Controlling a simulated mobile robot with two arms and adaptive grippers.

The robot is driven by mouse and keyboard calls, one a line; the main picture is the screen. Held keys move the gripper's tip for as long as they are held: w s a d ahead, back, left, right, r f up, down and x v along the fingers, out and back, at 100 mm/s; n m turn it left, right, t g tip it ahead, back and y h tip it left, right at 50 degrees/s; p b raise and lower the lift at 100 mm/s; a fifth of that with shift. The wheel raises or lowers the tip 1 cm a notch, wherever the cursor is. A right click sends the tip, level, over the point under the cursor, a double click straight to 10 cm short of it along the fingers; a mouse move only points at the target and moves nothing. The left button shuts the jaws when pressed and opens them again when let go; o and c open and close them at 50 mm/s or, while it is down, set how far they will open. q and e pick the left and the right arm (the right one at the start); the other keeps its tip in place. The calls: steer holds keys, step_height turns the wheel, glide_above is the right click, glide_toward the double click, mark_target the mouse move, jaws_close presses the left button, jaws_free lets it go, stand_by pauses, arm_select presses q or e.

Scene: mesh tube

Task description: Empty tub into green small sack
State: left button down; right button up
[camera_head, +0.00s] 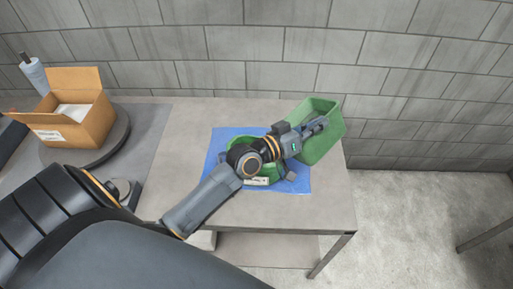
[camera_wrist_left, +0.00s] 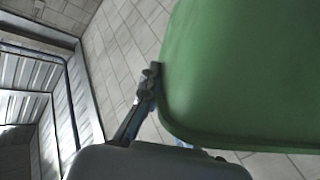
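A green tub (camera_head: 321,150) with an open top is at the right end of the table, near the back corner. My left gripper (camera_head: 318,124) reaches over its near left rim. In the left wrist view the tub (camera_wrist_left: 245,75) fills the upper right, and a finger of the gripper (camera_wrist_left: 150,85) is at its edge. Whether the fingers are closed on the rim is unclear. The green small sack (camera_head: 236,143) is on a blue mat (camera_head: 217,152), largely hidden under my left arm. My right gripper is not in view.
The grey table (camera_head: 180,135) has bare room left of the mat. An open cardboard box (camera_head: 85,125) stands on a dark round stand (camera_head: 118,140) at the left, with a white bottle (camera_head: 35,77) behind it. A block wall is behind the table.

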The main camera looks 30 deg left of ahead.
arm_select(q)
steer(key=s+a+r+n+t+b, duration=0.1)
steer(key=a+r+n+t+b, duration=0.2)
steer(key=a+n+b, duration=0.4)
steer(key=a+t+b, duration=0.1)
steer(key=a+b, duration=0.1)
steer(key=b, duration=0.2)
steer(key=shift+s+n+t, duration=0.3)
steer(key=shift+s+t, duration=0.05)
steer(key=shift+t, duration=0.05)
stand_by(3.2)
steer(key=shift+d+r, duration=0.1)
steer(key=shift+d, duration=0.15)
steer(key=shift+d, duration=0.15)
stand_by(0.3)
